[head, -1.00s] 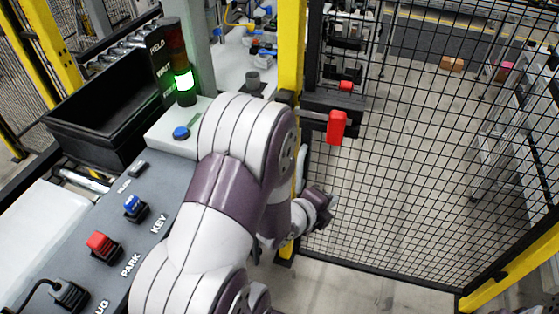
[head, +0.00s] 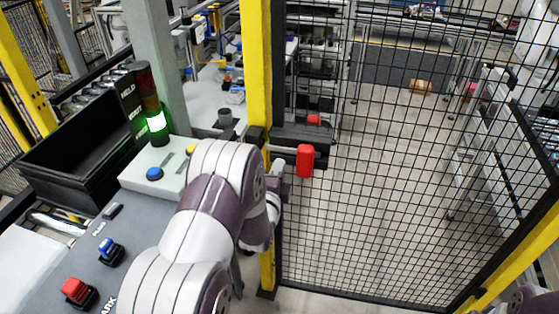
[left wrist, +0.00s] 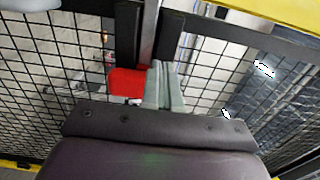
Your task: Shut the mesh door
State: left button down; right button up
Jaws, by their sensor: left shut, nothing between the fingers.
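The mesh door (head: 400,200) is a black-framed wire panel to the right of a yellow post (head: 257,90). A red handle (head: 305,160) sits on its left side near the post, and its left frame edge stands close beside the post. I cannot tell if it is fully shut. My left gripper (head: 278,188) is just below and left of the red handle, partly hidden by my arm. In the left wrist view its fingers (left wrist: 164,85) are together and empty, just right of the red handle (left wrist: 128,82), in front of dark frame bars. My right gripper is out of view.
A grey console with buttons (head: 110,250), a black bin (head: 75,150) and a lit green signal lamp (head: 156,122) stand at the left. Another yellow post (head: 510,255) is at the right. Behind the mesh are open floor and a metal rack (head: 480,140).

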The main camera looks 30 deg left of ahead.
aim_at(285, 146)
pick_arm(q)
jog(key=shift+x, duration=0.9)
jog(key=shift+m+h, duration=0.4)
jog(key=shift+h, duration=0.2)
jog(key=b+x, duration=0.2)
jog(key=x, duration=0.1)
jog(key=b+x, duration=0.1)
jog(key=x, duration=0.1)
jog(key=shift+w+a+f, duration=0.1)
jog(key=shift+w+a, duration=0.1)
jog(key=shift+a, duration=0.15)
jog(key=shift+w+a, duration=0.1)
jog(key=shift+w, duration=0.15)
